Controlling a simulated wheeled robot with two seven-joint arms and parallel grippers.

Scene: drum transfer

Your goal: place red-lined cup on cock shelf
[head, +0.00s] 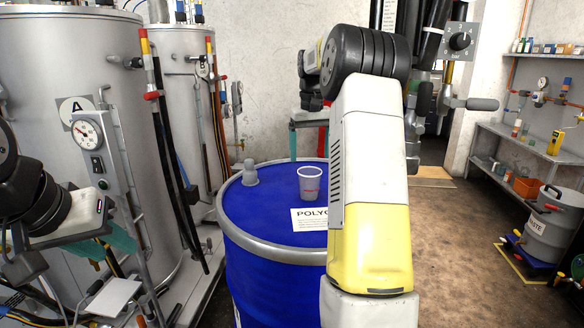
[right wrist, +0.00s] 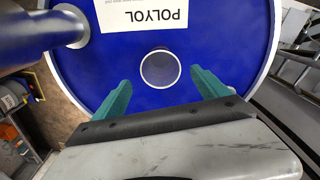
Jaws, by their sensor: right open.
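A pale, translucent cup (head: 309,183) with a red mark stands upright on the blue drum (head: 260,205), behind the POLYOL label. In the right wrist view the cup (right wrist: 160,68) shows from above as a round rim. My right gripper (right wrist: 160,78) is open, its teal fingers apart on either side below the cup, not closed on it. In the head view my right arm covers part of the drum. My left gripper (head: 65,242) is at the left edge, its teal fingers apart and empty. A small pale plate (head: 108,298) is low by tank A; I cannot tell whether it is the cock shelf.
Tall grey tanks (head: 60,50) with gauges, hoses and pipes fill the left. A grey knob-like cap (head: 250,173) rises from the drum top. Wall shelves (head: 510,138) and a waste bin (head: 548,228) are at the right. The brown floor (head: 460,240) between is clear.

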